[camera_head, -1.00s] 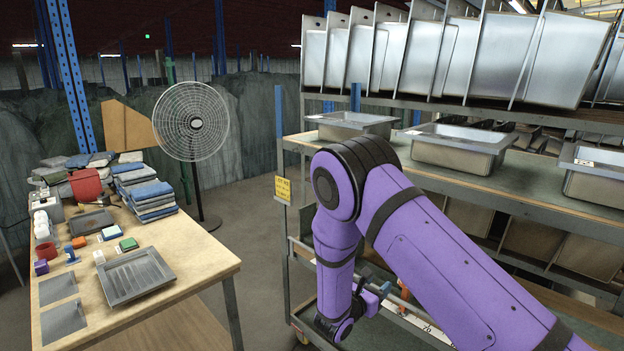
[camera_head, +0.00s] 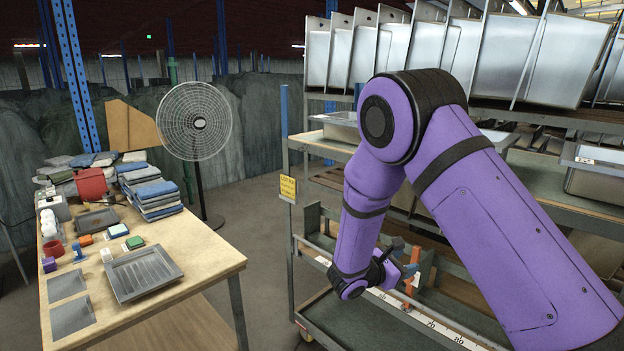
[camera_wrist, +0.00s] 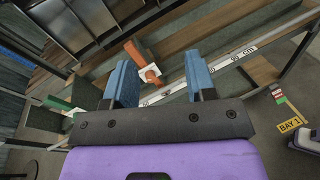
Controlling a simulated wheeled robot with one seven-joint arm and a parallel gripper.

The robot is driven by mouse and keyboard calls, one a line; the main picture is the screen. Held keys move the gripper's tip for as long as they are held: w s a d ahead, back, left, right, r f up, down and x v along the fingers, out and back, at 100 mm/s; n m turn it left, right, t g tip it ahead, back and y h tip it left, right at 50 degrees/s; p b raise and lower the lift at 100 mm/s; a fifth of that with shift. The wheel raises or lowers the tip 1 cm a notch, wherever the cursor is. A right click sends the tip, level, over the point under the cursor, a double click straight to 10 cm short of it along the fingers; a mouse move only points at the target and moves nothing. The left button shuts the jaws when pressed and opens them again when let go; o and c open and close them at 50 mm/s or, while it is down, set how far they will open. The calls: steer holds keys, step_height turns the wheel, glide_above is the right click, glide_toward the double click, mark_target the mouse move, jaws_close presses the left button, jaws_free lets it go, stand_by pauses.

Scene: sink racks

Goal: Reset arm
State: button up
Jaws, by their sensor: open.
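My gripper (camera_wrist: 160,88) shows in the wrist view with its two blue fingers spread apart and nothing between them. An orange part with a white label (camera_wrist: 146,66) shows beyond and between the fingers; it looks apart from them. In the head view my purple arm is bent at the elbow in front of the rack, and my gripper (camera_head: 412,272) hangs low at the rack's lower shelf, partly hidden by the wrist. An orange upright piece (camera_head: 414,280) stands close beside it.
The metal rack (camera_head: 290,240) holds steel sinks (camera_head: 342,122) on its shelves, close around my arm. A wooden table (camera_head: 200,268) with a metal tray (camera_head: 142,274) and folded cloths (camera_head: 152,198) stands at left. A fan (camera_head: 195,122) stands behind it. Floor shows between table and rack.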

steer(key=s+d+r+m+g+y, duration=0.35)
steer(key=s+d+r+m, duration=0.2)
steer(key=s+r, duration=0.3)
steer(key=s+d+r+m+g+y, duration=0.2)
steer(key=s+d+r+m+g, duration=0.25)
steer(key=s+r+m, duration=0.35)
steer(key=s+a+r+m+t+y, duration=0.1)
steer(key=s+r+m+y, duration=0.3)
steer(key=s, duration=0.5)
steer(key=s+a+r+m+t+y, duration=0.1)
steer(key=s+r+m+t+y, duration=0.3)
steer(key=s+r, duration=0.3)
steer(key=shift+s+a+r+y, duration=0.15)
steer(key=shift+s+a+y, duration=0.35)
steer(key=shift+s, duration=1.3)
steer(key=shift+d, duration=0.1)
